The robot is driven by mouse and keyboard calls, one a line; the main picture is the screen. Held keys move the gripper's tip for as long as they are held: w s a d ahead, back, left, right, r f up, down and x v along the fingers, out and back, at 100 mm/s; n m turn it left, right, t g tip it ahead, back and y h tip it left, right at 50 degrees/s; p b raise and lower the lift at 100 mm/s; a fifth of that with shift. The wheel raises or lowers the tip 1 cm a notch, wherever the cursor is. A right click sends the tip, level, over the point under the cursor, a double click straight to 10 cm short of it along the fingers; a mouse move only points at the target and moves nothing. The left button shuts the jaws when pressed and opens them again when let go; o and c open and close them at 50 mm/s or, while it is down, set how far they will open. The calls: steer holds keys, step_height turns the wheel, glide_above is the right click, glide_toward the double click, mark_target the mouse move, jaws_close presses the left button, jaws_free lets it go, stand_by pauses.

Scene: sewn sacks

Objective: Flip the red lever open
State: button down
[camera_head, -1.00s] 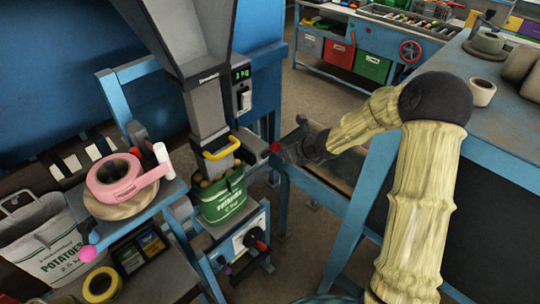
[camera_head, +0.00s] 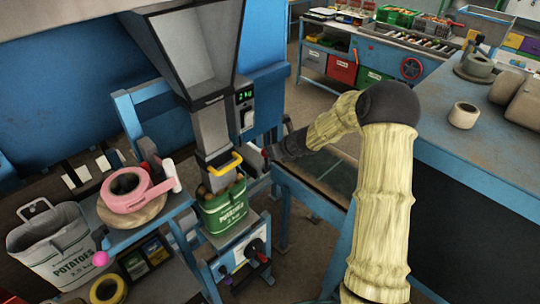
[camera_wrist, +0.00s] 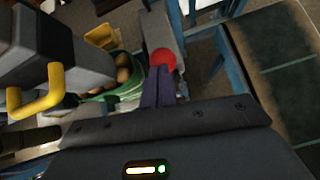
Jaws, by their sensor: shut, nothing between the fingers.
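The red lever's round knob (camera_wrist: 164,61) shows in the wrist view at the end of a grey bar, right at the tips of my gripper (camera_wrist: 160,74). My gripper's fingers are shut together with nothing between them; I cannot tell whether they touch the knob. In the head view my gripper (camera_head: 273,153) is just right of the grey hopper's spout (camera_head: 212,135), and it hides the knob there. The yellow handle (camera_head: 224,165) sits at the front of the spout; it also shows in the wrist view (camera_wrist: 40,100).
A green potato sack (camera_head: 225,212) stands open under the spout with potatoes at its mouth. A dial panel (camera_head: 240,262) is below it. A blue-framed bench (camera_head: 470,120) fills the right side.

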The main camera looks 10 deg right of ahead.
steer(key=shift+w+a+r+p, duration=0.3)
steer(key=shift+w+a+r, duration=0.15)
steer(key=shift+w+a, duration=0.1)
steer(key=shift+r, duration=0.1)
steer(key=shift+w+a, duration=0.1)
steer(key=shift+w+a, duration=0.1)
step_height(320, 180, up, 11)
steer(key=s+p, duration=0.2)
steer(key=p, duration=0.1)
steer(key=shift+s+d, duration=0.3)
steer(key=shift+d, duration=0.15)
